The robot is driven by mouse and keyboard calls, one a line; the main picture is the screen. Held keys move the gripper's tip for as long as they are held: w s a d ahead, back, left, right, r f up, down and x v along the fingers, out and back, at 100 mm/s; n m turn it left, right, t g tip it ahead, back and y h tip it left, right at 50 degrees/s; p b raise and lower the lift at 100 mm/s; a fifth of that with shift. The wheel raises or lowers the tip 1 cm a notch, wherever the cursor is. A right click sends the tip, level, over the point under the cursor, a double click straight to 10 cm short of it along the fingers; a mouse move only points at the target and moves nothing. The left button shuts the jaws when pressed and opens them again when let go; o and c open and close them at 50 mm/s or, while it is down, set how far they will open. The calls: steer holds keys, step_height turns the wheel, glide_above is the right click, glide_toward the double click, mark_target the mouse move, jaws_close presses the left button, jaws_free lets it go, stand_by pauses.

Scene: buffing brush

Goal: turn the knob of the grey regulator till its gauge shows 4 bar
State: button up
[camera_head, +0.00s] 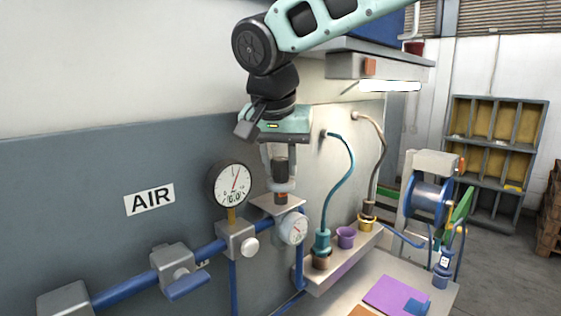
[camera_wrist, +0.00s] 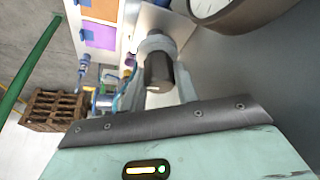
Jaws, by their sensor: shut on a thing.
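The grey regulator (camera_head: 275,206) sits on the blue air pipe in the head view, below my gripper. Its dark knob (camera_head: 281,168) stands upright on top, with an orange-red band under it. My gripper (camera_head: 280,181) comes straight down from above, with its fingers on either side of the knob, shut on it. In the wrist view the dark knob (camera_wrist: 159,73) shows between the fingers. The regulator's small white gauge (camera_head: 293,228) faces outward below; its red needle shows, but the scale is too small to read.
A larger black-rimmed gauge (camera_head: 228,184) stands close to the left of my gripper. A valve block (camera_head: 173,265) and the AIR sign (camera_head: 149,199) are further left. A shelf with hose fittings (camera_head: 321,250) and a purple cup (camera_head: 346,237) lies to the right.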

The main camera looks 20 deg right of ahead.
steer(key=o, duration=1)
steer(key=shift+r, duration=0.1)
steer(key=b+v, duration=0.1)
steer(key=v, duration=1.6)
steer(key=shift+s+r+b, duration=0.15)
steer(key=shift+b, duration=0.15)
steer(key=shift+c, duration=0.2)
